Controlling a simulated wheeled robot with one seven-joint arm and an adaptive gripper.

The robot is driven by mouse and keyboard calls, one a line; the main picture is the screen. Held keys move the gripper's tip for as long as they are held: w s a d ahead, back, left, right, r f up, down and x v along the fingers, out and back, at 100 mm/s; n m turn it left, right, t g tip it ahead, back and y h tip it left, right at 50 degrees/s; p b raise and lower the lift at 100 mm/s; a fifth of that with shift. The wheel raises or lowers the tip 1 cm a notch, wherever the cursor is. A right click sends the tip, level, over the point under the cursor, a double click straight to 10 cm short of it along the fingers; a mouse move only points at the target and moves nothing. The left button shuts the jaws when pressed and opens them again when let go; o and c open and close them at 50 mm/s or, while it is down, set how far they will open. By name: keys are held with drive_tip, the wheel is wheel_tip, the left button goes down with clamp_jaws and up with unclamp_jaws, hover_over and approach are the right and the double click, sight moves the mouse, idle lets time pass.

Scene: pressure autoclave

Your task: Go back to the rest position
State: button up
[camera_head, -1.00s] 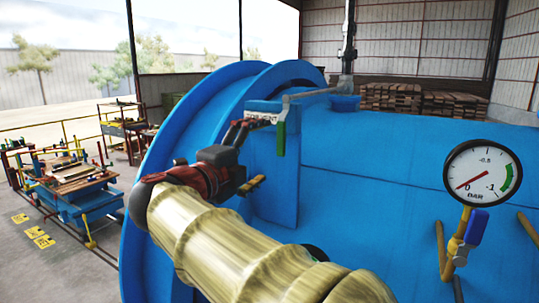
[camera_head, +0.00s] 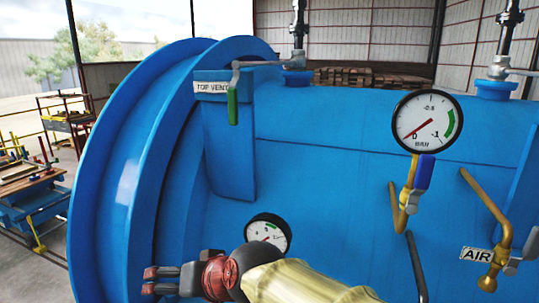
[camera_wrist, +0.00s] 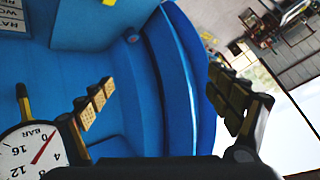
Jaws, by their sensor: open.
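My gripper (camera_head: 160,280) is low in the head view, in front of the blue autoclave (camera_head: 310,180), and points left. In the wrist view my gripper (camera_wrist: 160,105) shows its two padded fingers spread wide, with nothing between them. The autoclave's blue wall and flange (camera_wrist: 180,75) lie beyond the fingers. The green-handled top vent valve (camera_head: 233,105) hangs beside its "TOP VENT" label, above and apart from my gripper. My forearm covers part of the lower tank.
A large gauge (camera_head: 427,122) with a blue-handled valve (camera_head: 425,170) stands at right. A smaller gauge (camera_head: 268,233) is just above my arm; a bar gauge (camera_wrist: 30,150) is near one finger in the wrist view. The AIR pipe (camera_head: 490,210) is at lower right. Workbenches stand at left.

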drive_tip(key=s+d+f+m+h+b, duration=0.1)
drive_tip(key=s+d+f+h+b, duration=0.1)
drive_tip(key=s+d+f+b, duration=0.2)
drive_tip(key=s+d+f+m+h+b, duration=0.1)
drive_tip(key=s+d+f+h+b, duration=0.2)
drive_tip(key=d+f, duration=0.7)
drive_tip(key=s+d+f+m+h+b, duration=0.1)
drive_tip(key=s+d+f+h+b, duration=0.2)
drive_tip(key=d, duration=1.9)
drive_tip(key=shift+s+d+f+g+b, duration=0.4)
drive_tip(key=shift+s+f+b, duration=0.45)
drive_tip(key=shift+s+f, duration=1.45)
drive_tip(key=shift+w+f, duration=0.25)
